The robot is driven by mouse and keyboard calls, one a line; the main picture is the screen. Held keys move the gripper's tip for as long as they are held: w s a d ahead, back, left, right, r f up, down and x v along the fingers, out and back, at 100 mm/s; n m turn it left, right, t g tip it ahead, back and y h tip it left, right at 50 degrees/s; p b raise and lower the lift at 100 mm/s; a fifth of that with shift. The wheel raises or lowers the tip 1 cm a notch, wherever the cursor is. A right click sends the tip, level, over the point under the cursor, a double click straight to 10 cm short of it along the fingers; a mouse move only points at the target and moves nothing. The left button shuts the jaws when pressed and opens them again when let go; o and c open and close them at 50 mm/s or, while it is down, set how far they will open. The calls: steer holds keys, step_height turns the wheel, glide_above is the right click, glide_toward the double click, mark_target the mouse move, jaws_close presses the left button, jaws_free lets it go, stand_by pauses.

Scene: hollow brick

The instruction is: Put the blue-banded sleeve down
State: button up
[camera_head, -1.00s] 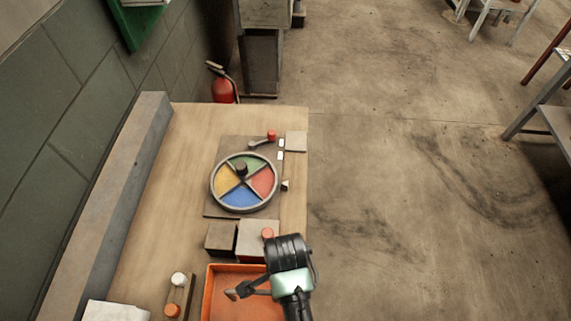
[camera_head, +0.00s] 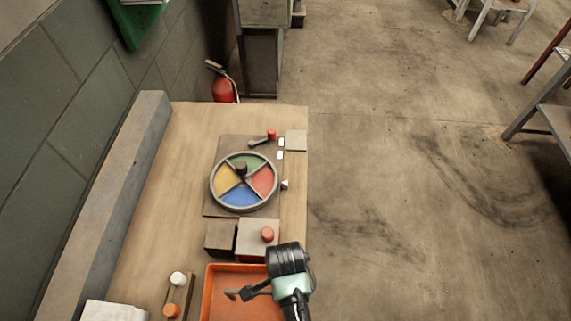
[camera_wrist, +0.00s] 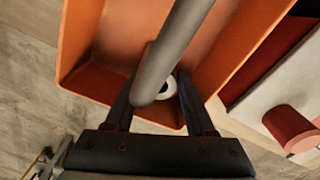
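My gripper (camera_head: 238,294) is low over the orange tray (camera_head: 207,295) on the bench, at the bottom of the head view. In the wrist view its two dark fingers (camera_wrist: 158,85) stand apart over the tray (camera_wrist: 78,75). A pale ring with a dark centre (camera_wrist: 169,87) shows between them, close to the right finger; contact is unclear. A grey rod-like thing (camera_wrist: 178,42) crosses in front, ends near the fingers and hides part of the gap. No blue band shows, so I cannot tell which of these is the sleeve.
A block with a red knob (camera_head: 267,234) stands just behind the tray. A four-coloured dial (camera_head: 243,183) is farther back. A small rack with a white and an orange knob (camera_head: 177,297) is left of the tray. The bench top (camera_head: 165,200) is clear at left.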

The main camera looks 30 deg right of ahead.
step_height(320, 180, up, 12)
steer(key=p, duration=0.1)
steer(key=shift+r, duration=0.15)
stand_by(0.3)
